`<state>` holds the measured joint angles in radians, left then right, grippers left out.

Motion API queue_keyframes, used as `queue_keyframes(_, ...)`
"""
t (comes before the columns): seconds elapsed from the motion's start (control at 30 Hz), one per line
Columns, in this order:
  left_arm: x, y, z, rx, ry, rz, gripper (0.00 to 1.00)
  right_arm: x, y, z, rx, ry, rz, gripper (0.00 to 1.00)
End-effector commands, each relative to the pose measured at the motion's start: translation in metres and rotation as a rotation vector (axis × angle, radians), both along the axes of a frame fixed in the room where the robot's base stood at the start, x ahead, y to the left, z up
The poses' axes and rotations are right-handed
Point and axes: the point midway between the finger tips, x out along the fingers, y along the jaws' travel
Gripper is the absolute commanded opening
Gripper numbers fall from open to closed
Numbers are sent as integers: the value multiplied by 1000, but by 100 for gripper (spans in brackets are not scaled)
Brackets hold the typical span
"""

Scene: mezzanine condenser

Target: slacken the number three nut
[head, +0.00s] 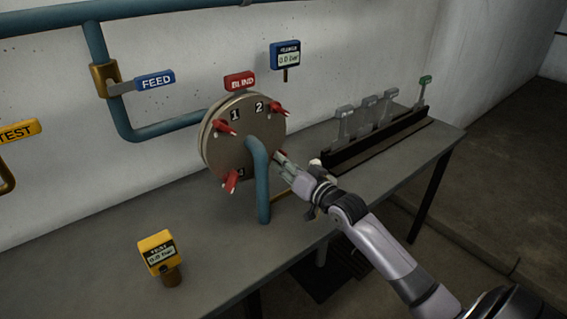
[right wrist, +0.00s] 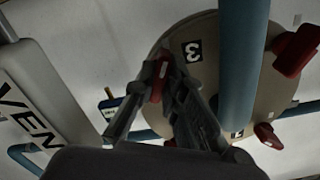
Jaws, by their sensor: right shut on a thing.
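The round flange (head: 222,155) stands upright on the bench, with red-handled nuts around its rim and number labels beside them. The labels 1 and 2 show at its top in the head view. The label 3 (right wrist: 193,51) shows in the right wrist view, with the red number three nut (right wrist: 158,84) next to it. My right gripper (head: 281,161) is at the flange's lower right edge and hides that nut in the head view. In the right wrist view its fingers (right wrist: 168,75) are shut on the red nut. My left gripper is not in view.
A blue pipe (head: 262,185) runs down in front of the flange, close to my right gripper. A black rack (head: 375,140) with several tagged handles stands at the right. A yellow gauge (head: 158,252) stands at the front left. A red BLIND tag (head: 240,81) is above the flange.

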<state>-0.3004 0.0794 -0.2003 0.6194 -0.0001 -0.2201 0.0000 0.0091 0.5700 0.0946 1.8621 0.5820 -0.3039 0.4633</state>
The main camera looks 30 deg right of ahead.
Motion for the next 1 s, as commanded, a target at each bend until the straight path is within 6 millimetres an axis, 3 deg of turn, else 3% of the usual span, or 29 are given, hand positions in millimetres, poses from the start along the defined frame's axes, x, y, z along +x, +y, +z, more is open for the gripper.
queue_keyframes(1.0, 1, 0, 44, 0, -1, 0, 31, 0, -2, 2, -892, -70, 0, 0)
